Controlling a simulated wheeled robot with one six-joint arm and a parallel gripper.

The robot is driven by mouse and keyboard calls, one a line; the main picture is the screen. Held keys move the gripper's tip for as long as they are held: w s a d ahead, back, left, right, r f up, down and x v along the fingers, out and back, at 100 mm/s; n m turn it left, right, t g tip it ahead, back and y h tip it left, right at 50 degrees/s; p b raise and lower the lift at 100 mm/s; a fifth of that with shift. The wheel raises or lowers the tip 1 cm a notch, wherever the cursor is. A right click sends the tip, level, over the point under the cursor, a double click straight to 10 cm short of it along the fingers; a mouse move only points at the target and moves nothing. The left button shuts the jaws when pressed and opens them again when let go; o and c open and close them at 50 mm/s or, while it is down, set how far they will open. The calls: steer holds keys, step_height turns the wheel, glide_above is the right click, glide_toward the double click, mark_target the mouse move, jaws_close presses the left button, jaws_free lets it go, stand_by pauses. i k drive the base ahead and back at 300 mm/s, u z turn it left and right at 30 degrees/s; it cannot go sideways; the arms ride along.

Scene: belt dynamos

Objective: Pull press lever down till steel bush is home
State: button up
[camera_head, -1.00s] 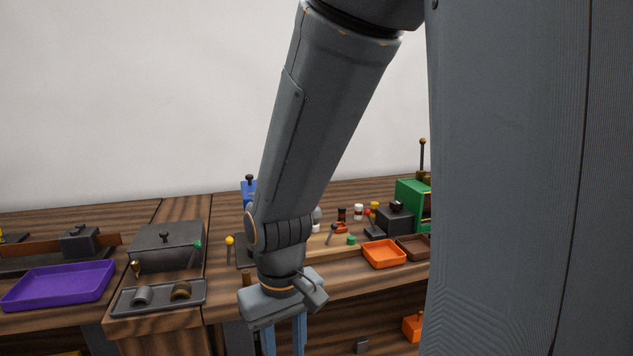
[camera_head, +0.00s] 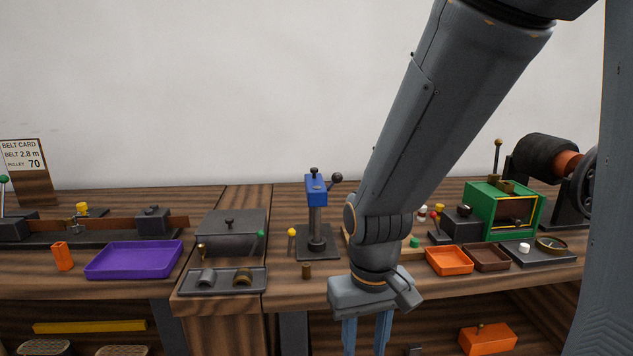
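The press (camera_head: 316,190) stands on the bench left of my arm, with a blue head on a grey column and a dark base plate. Its lever (camera_head: 337,178) sticks out to the right of the head and ends in a black knob. A grey, steel-looking bush (camera_head: 206,278) lies in a grey tray (camera_head: 223,290) at the front left, beside a bronze one (camera_head: 242,276). I cannot tell whether a bush sits under the press head. My gripper (camera_head: 366,338) points down in front of the bench edge, right of and below the press. Its blue fingers are apart; their tips are cut off.
A small brown cylinder (camera_head: 306,271) and a yellow-knobbed pin (camera_head: 291,238) stand near the press. A lidded dark box (camera_head: 232,232) is left of it. Orange (camera_head: 449,261) and brown (camera_head: 486,258) trays and a green housing (camera_head: 490,207) lie right of my arm.

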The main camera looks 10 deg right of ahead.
mark_target(338, 177)
steer(key=u, duration=1.65)
steer(key=k, duration=0.6)
steer(key=z, duration=1.35)
